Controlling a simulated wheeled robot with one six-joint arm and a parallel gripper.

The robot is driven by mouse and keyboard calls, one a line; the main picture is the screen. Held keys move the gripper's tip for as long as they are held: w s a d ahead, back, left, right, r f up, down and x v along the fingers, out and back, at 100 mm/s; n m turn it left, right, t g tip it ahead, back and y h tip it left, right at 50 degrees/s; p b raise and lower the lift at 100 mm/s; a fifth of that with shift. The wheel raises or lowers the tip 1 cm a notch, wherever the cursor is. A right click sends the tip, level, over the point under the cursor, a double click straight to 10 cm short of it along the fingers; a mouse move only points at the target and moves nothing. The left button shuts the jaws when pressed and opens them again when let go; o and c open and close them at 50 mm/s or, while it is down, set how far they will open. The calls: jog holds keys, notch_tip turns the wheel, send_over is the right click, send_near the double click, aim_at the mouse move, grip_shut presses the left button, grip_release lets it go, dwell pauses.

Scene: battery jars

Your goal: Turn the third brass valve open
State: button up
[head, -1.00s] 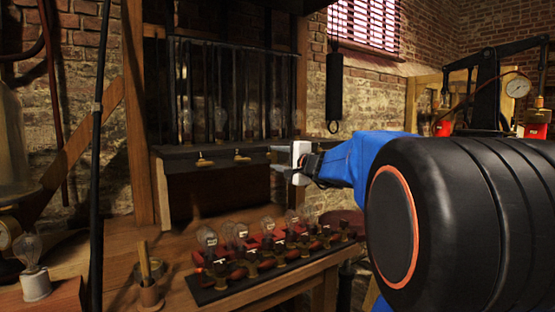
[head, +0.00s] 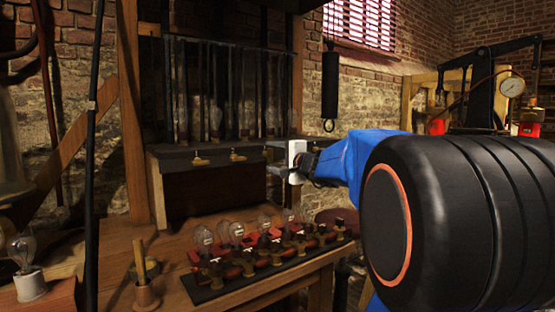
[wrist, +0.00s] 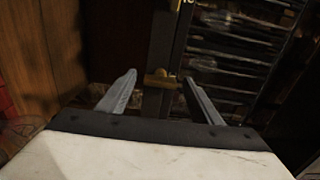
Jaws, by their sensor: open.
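Two brass valves show on the front of the dark ledge (head: 218,152) in the head view, a left one (head: 198,160) and a middle one (head: 238,157). No third valve is clear there; my gripper (head: 270,158) covers the ledge's right end. In the wrist view, a brass valve (wrist: 158,81) with a short cross handle shows between the open fingers of my gripper (wrist: 160,84), apart from both as far as I can tell. Another brass piece (wrist: 175,5) is cut off at the top edge.
Glass jars (head: 215,118) stand in a dark rack above the ledge. Below, a board (head: 205,292) carries several bulbs and brass fittings on the wooden bench (head: 110,255). A black cylinder (head: 330,85) hangs at right of the rack.

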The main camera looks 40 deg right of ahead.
jog(key=s, duration=1.7)
jog(key=shift+s, duration=0.15)
jog(key=shift+s, duration=0.1)
